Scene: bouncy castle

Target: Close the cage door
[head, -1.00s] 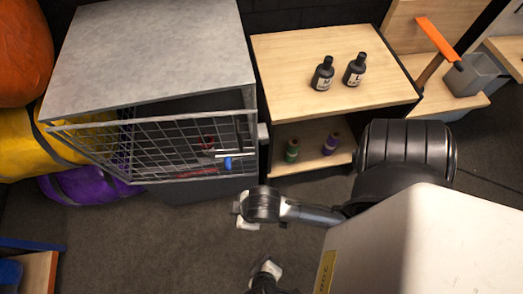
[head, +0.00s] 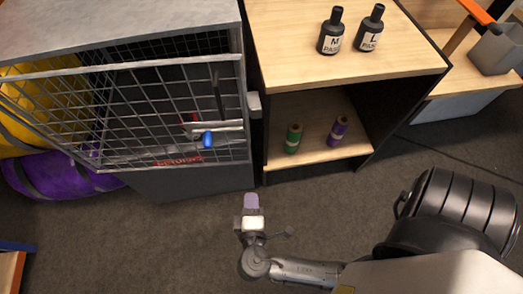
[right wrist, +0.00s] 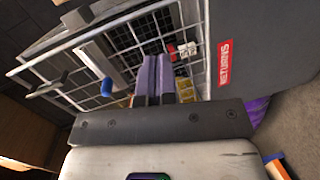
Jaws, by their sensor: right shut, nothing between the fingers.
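The cage (head: 110,20) stands at upper left in the head view, with a grey top and wire mesh sides. Its wire mesh door (head: 70,100) is at the front; it looks ajar, with a gap under the top's front edge towards the right. A blue handle (head: 207,139) on a metal latch bar sits near the door's right side; it also shows in the right wrist view (right wrist: 107,87). My right gripper (head: 251,202), with purple fingers, is shut and empty, below and right of the handle, apart from the door. My left gripper is out of view.
A wooden shelf unit (head: 300,75) with two black bottles on top and two spools below stands right of the cage. A purple bag (head: 60,178) lies at left. Open carpet (head: 150,240) lies in front. A red returns label (right wrist: 224,62) marks the cage's lower panel.

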